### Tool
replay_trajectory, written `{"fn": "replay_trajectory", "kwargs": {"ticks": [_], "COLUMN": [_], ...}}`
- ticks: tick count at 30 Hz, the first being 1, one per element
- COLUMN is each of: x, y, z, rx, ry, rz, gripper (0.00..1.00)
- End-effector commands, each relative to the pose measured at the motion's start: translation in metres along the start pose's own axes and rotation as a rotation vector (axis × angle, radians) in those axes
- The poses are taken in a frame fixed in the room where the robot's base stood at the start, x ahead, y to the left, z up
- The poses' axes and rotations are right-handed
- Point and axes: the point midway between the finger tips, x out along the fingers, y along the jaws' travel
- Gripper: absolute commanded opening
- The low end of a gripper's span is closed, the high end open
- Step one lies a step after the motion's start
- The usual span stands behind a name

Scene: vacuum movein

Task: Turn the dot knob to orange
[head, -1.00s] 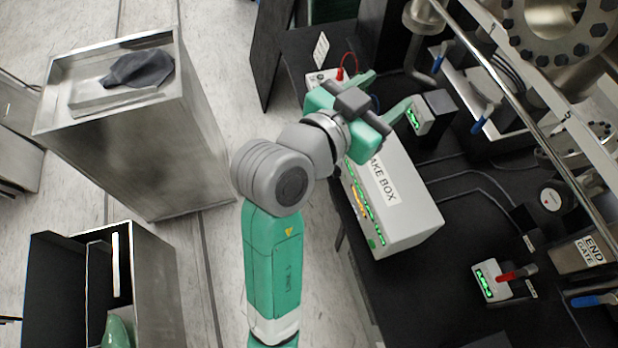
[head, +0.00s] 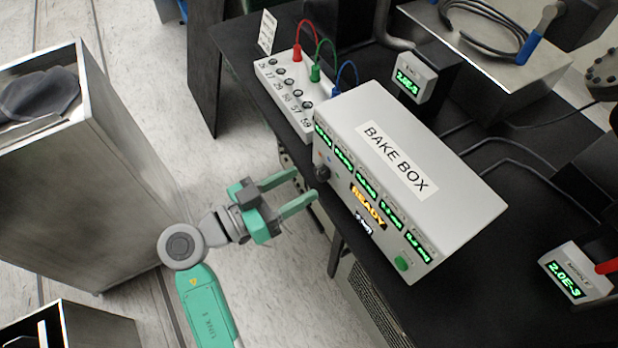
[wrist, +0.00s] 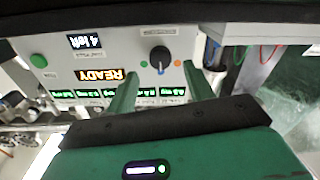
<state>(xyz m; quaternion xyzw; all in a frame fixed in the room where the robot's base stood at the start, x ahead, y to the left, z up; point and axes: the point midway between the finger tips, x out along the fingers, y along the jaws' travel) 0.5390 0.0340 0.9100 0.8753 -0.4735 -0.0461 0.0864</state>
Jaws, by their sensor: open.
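The black dot knob (head: 322,173) is on the front panel of the grey bake box (head: 468,207), near its left end. In the wrist view the knob (wrist: 160,55) has a green dot to its left, a blue dot just below and an orange dot (wrist: 177,63) to its right. I cannot tell for sure which dot it points at. My gripper (head: 305,185) is open and empty in front of the panel, with its fingers toward the knob. In the wrist view the fingers (wrist: 162,75) lie on either side of the knob's line, apart from it.
A lit READY display (head: 367,205) and a green button (head: 402,264) share the panel. A terminal box (head: 285,90) with red, green and blue leads stands beside the bake box. A steel cabinet (head: 110,165) is at left; floor is clear between.

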Motion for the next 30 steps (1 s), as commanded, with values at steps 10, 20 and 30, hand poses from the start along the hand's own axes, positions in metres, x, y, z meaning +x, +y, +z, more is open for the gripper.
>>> {"fn": "replay_trajectory", "kwargs": {"ticks": [10,20,30], "x": [0.04,0.04,0.039], "y": [0.0,0.0,0.0], "z": [0.001,0.0,-0.001], "rx": [0.0,0.0,-0.016], "ry": [-0.001,-0.001,-0.001], "rz": [-0.001,-0.002,-0.001], "gripper": [0.52,0.29,0.07]}}
